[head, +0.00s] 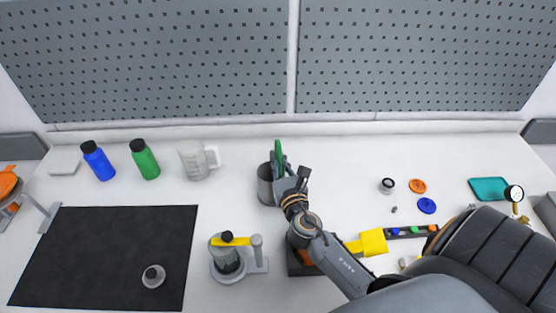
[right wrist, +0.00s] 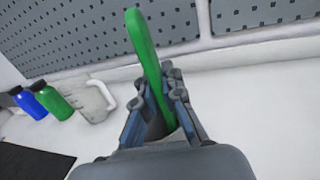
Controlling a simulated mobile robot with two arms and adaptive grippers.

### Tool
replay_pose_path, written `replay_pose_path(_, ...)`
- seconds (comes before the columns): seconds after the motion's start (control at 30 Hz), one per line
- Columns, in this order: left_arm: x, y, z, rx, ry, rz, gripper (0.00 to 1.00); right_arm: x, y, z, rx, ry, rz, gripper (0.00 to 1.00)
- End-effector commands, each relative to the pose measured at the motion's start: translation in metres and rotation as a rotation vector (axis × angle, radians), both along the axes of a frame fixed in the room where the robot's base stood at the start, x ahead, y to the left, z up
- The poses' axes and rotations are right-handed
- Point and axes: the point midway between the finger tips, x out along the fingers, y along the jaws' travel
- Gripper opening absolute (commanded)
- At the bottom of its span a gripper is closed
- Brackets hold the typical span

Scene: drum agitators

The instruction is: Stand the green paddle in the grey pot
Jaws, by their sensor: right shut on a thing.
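The green paddle (head: 278,152) stands nearly upright at the grey pot, and its upper part rises above my gripper in the right wrist view (right wrist: 146,55). My right gripper (head: 283,170) is shut on the green paddle, right over the pot's rim. The grey pot (head: 265,187) stands on the white table, left of and partly behind my right gripper. The paddle's lower end is hidden by the gripper and pot, so I cannot tell how deep it sits. My left gripper is not in view.
A clear jug (head: 195,160), a green bottle (head: 145,160) and a blue bottle (head: 98,161) stand to the left. A drum with a yellow bar (head: 229,256) stands nearer. A black mat (head: 105,255) lies at left. Small lids and a yellow block (head: 373,242) lie at right.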

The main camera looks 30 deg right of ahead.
Motion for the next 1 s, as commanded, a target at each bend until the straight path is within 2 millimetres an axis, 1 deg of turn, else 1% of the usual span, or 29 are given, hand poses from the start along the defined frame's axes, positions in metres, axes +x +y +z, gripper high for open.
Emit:
replay_pose_path(0.17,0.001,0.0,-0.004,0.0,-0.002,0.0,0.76,0.0,0.0,-0.004,0.0,-0.001,0.0,0.0)
replay_pose_path(0.2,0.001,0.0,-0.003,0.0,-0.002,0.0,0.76,0.0,0.0,-0.003,0.0,-0.001,0.0,0.14)
replay_pose_path(0.27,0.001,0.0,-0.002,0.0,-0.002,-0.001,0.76,0.0,0.0,-0.003,0.0,0.0,0.0,0.26)
replay_pose_path(0.3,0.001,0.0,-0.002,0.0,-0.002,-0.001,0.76,0.0,0.0,-0.003,0.0,0.0,0.0,0.31)
replay_pose_path(0.57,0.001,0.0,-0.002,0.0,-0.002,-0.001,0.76,0.0,0.0,-0.002,0.0,-0.001,0.0,0.31)
replay_pose_path(0.67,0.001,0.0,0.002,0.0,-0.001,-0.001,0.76,0.0,0.0,0.003,0.0,-0.001,0.0,0.31)
replay_pose_path(0.77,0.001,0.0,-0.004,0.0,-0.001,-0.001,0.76,-0.011,0.004,-0.002,0.0,0.001,0.002,0.31)
replay_pose_path(0.87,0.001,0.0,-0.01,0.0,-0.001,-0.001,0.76,-0.03,0.01,-0.003,0.002,0.002,0.001,0.31)
replay_pose_path(1.0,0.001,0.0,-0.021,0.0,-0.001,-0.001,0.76,-0.061,0.02,-0.004,0.002,0.002,0.001,0.31)
